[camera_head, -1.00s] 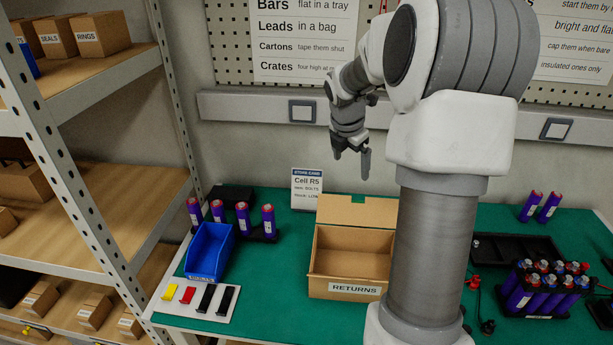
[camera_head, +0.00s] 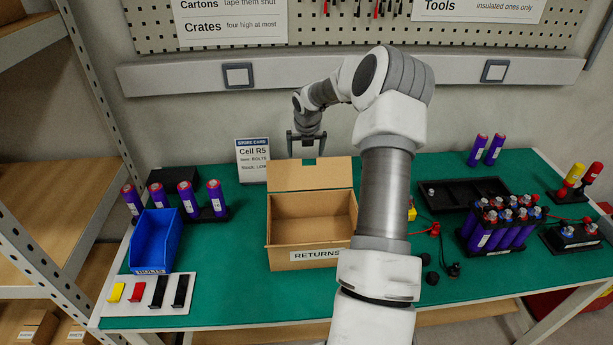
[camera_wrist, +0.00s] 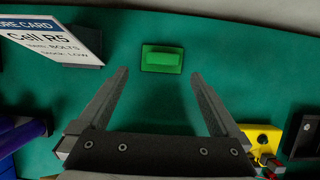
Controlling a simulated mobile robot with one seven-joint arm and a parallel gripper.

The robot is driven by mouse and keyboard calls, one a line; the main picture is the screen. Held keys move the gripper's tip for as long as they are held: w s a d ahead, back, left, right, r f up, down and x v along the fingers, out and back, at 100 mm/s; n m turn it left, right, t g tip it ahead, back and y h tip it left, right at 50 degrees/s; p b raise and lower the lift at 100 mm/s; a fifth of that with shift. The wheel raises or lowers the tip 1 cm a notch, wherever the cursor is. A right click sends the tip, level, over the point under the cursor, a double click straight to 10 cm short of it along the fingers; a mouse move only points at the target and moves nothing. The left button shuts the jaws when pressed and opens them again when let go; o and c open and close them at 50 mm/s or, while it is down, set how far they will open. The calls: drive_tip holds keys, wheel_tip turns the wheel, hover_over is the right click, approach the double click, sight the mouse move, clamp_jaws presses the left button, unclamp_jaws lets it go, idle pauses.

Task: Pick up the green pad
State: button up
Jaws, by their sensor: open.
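The green pad (camera_wrist: 162,60) is a small rectangular block lying on the dark green mat in the wrist view. It lies ahead of my gripper (camera_wrist: 160,75), about midway between its two fingers, and looks clear of both. My gripper also shows in the head view (camera_head: 306,154), pointing down behind the raised flap of the returns box. Its fingers are spread with nothing between them. In the head view I cannot clearly make out the pad near that flap.
The open cardboard returns box (camera_head: 312,257) stands in front of my gripper. The store card (camera_head: 253,160) stands to the left. A blue bin (camera_head: 155,243) and several purple cells (camera_head: 187,200) are further left. A yellow block (camera_wrist: 262,139) is on the right in the wrist view.

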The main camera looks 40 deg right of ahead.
drive_tip(key=x, duration=0.4)
drive_tip(key=b+x, duration=0.1)
drive_tip(key=x, duration=0.2)
drive_tip(key=shift+s+d+f, duration=0.2)
drive_tip(key=shift+s, duration=0.05)
drive_tip(key=shift+w+d+f+b, duration=0.2)
drive_tip(key=shift+f+b, duration=0.1)
drive_tip(key=shift+f, duration=0.2)
drive_tip(key=c, duration=1.3)
drive_tip(key=shift+o, duration=0.2)
drive_tip(key=shift+r, duration=0.1)
drive_tip(key=shift+r, duration=0.6)
drive_tip(key=r, duration=0.1)
drive_tip(key=d+r+p, duration=0.1)
drive_tip(key=r, duration=0.1)
drive_tip(key=shift+s+r, duration=0.15)
drive_tip(key=shift+r, duration=0.15)
drive_tip(key=s+d+r+p, duration=0.2)
drive_tip(key=d+r, duration=0.4)
drive_tip(key=d, duration=0.4)
drive_tip(key=shift+s, duration=0.55)
